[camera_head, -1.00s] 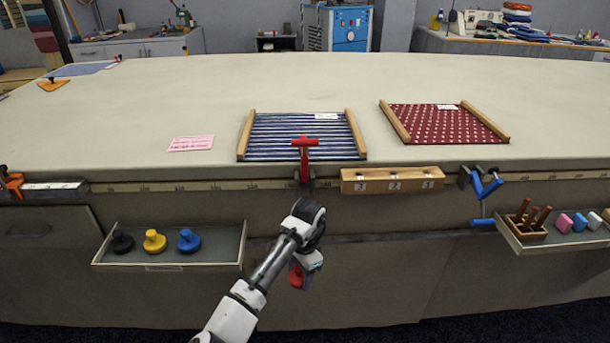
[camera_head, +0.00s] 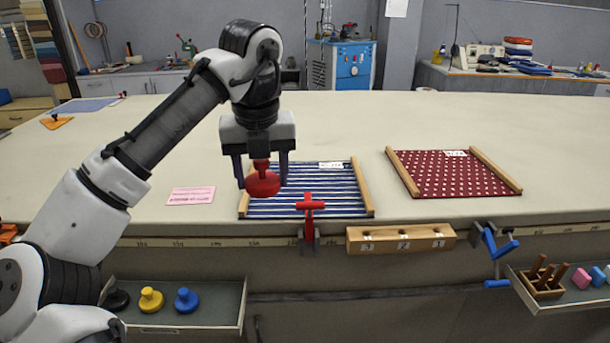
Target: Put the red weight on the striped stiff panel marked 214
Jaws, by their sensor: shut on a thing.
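My gripper (camera_head: 262,172) is shut on the red weight (camera_head: 262,184), a round disc with a knob on top, and holds it upright. In the picture the weight lies over the left part of the blue-and-white striped panel (camera_head: 320,203); it looks raised above it, but the exact height is hard to tell. The striped panel lies on the table between two wooden side bars, with a white label (camera_head: 331,165) at its far edge. The number on the label is too small to read. My gripper and the weight hide part of the panel's left side.
A red clamp (camera_head: 309,208) stands at the table edge before the striped panel. A red dotted panel (camera_head: 453,175) lies to the right, a pink paper (camera_head: 191,195) to the left. A tray (camera_head: 215,327) below holds black, yellow and blue weights. A numbered wooden block (camera_head: 400,238) fronts the edge.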

